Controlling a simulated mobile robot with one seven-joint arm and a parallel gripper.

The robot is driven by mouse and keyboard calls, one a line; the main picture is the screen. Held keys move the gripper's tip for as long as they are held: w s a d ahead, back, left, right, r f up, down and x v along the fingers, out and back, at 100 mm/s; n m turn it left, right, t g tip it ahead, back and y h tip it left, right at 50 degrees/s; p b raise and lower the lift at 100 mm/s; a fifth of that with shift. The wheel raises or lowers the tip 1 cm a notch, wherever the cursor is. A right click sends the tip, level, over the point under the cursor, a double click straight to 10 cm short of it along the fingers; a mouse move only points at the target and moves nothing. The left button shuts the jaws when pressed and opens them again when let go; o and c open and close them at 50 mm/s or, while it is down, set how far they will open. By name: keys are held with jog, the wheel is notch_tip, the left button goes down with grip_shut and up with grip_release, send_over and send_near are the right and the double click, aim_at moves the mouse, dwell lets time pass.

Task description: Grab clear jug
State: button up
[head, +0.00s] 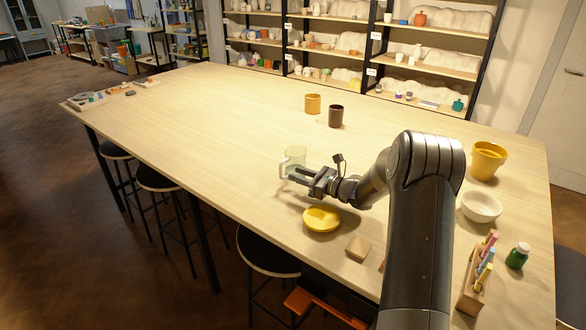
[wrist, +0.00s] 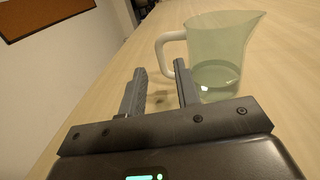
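The clear jug (wrist: 215,58) is a greenish see-through jug with a white handle (wrist: 166,52) on its left side and a spout at its upper right. It stands upright on the table and also shows in the head view (head: 294,158). My gripper (wrist: 157,82) is open, its two fingers apart and nothing held between them. In the wrist view the right fingertip overlaps the jug's lower left side near the handle; I cannot tell whether they touch. In the head view my gripper (head: 303,177) is right at the jug and hides its lower part.
A yellow bowl (head: 321,219) and a tan block (head: 358,248) lie near the front edge. A yellow mug (head: 313,103) and a dark brown cup (head: 336,117) stand beyond the jug. A yellow bucket (head: 487,161) and white bowl (head: 481,207) are at right. The table's left half is largely clear.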

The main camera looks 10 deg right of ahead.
aim_at(281, 176)
notch_tip(281, 176, down, 2)
jog(key=shift+f, duration=0.1)
jog(key=shift+r+x, duration=0.2)
jog(key=shift+x, duration=3.55)
grip_shut()
